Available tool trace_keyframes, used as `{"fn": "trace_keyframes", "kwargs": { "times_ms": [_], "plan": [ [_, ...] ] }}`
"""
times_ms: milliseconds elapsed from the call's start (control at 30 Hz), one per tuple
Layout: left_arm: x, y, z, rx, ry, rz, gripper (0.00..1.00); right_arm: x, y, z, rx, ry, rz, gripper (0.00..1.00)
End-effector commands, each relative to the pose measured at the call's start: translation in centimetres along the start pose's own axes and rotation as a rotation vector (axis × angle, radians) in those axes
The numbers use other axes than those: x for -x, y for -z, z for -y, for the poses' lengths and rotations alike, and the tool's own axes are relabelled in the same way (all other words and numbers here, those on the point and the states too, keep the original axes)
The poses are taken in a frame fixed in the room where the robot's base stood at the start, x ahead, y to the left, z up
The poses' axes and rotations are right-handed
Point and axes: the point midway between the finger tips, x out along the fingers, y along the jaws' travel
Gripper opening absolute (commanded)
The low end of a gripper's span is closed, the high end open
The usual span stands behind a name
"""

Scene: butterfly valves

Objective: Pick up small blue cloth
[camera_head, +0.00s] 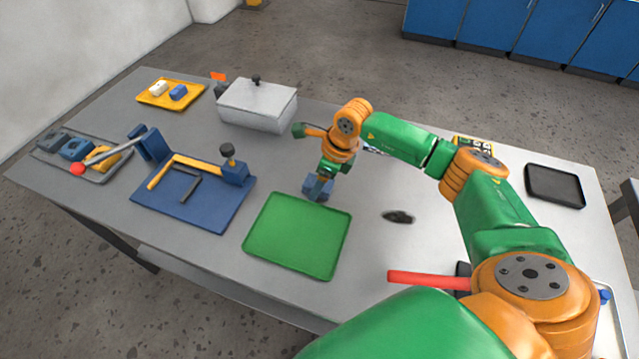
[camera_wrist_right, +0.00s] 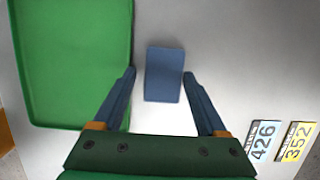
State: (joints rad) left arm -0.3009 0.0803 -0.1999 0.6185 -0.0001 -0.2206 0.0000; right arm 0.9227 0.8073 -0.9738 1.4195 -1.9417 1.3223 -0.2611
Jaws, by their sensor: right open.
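The small blue cloth (camera_wrist_right: 164,74) lies flat on the grey table, a dull blue rectangle in the right wrist view. My right gripper (camera_wrist_right: 159,82) is open above it. Its two fingers stand on either side of the cloth's near part, apart from it, with nothing between them but the cloth below. In the head view the right gripper (camera_head: 321,181) points down over the cloth (camera_head: 314,193), which it partly covers. The exact height of the fingertips above the table is unclear. My left gripper is not in view.
A green tray (camera_head: 297,236) lies close beside the cloth. A blue board with a valve handle (camera_head: 190,200), a lidded grey box (camera_head: 257,105) and a red bar (camera_head: 428,280) are farther off. Number plates (camera_wrist_right: 280,141) lie right in the wrist view. A dark oval piece (camera_head: 398,216) lies mid-table.

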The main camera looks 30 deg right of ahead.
Motion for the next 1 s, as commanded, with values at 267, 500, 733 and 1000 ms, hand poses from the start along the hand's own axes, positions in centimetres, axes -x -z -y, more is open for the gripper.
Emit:
{"fn": "trace_keyframes", "kwargs": {
  "times_ms": [267,500,733,1000],
  "plan": [
    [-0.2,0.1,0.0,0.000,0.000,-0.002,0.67,-0.5,0.6,-0.1,0.001,-0.003,-0.018,0.15],
    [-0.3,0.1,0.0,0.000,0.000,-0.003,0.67,-0.5,0.7,0.0,0.000,-0.001,-0.020,0.09],
    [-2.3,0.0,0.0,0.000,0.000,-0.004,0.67,1.9,-0.2,0.1,0.002,0.003,-0.011,0.09],
    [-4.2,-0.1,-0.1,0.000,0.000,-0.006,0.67,9.5,1.4,-5.2,0.005,0.003,-0.009,0.09]
  ]
}}
